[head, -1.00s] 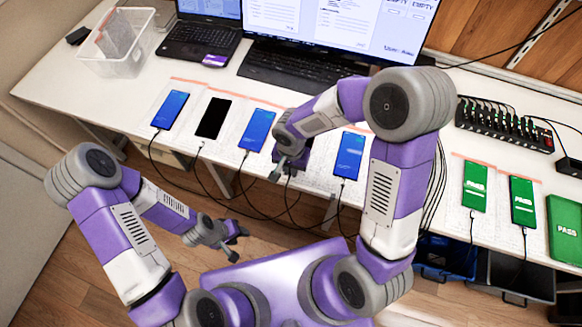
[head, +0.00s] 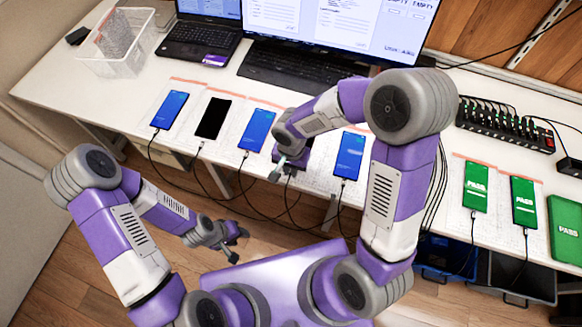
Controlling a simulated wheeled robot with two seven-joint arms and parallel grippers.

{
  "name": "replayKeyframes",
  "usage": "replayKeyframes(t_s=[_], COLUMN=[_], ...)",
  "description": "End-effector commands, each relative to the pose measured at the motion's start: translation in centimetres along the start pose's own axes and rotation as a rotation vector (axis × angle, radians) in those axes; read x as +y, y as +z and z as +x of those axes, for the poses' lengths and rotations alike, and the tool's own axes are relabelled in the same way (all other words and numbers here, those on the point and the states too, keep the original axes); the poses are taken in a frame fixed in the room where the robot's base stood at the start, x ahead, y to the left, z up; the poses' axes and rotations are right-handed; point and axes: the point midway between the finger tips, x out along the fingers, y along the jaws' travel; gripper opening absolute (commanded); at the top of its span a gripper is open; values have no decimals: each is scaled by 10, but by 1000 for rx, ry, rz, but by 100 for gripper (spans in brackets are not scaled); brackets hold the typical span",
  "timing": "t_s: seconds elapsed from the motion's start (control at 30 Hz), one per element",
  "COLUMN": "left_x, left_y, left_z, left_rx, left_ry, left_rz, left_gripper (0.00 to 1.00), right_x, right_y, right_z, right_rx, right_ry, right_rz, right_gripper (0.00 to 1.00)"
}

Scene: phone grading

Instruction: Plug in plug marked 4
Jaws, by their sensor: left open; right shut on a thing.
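My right gripper (head: 284,169) is over the front part of the table, between the third and the rightmost blue phones. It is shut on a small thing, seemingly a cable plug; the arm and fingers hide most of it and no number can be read. A dark cable hangs down beside it. My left gripper (head: 236,238) is open and empty, below the table's front edge. A blue-screen phone (head: 257,129) lies left of the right gripper, and another blue-screen phone (head: 350,155) lies to its right. Both have cables at their near ends.
A black-screen phone (head: 213,118) and a blue phone (head: 169,110) lie further left. Green PASS phones (head: 475,187) lie at the right, near a black multi-port hub (head: 505,124). A laptop (head: 201,40), keyboard (head: 295,72) and clear bin (head: 118,48) stand behind. Loose cables hang along the front edge.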

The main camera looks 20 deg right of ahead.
Motion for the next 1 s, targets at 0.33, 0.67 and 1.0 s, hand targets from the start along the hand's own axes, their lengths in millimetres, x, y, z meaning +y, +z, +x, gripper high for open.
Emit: replayKeyframes(t_s=[0.33, 0.67, 1.0], left_x=[0, 0, 3], left_y=[0, 0, 0], left_z=[1, 1, -7], left_rx=[0, 0, 0], left_ry=[0, 0, 0], left_rz=[0, 0, 0], left_gripper=[43, 43, 43], right_x=[0, 0, 0], right_y=[-1, -1, 1], right_z=[0, 0, -13], right_rx=[0, 0, 1], right_ry=[0, 0, 0], right_rz=[0, 0, -1], right_gripper=[25, 41, 41])
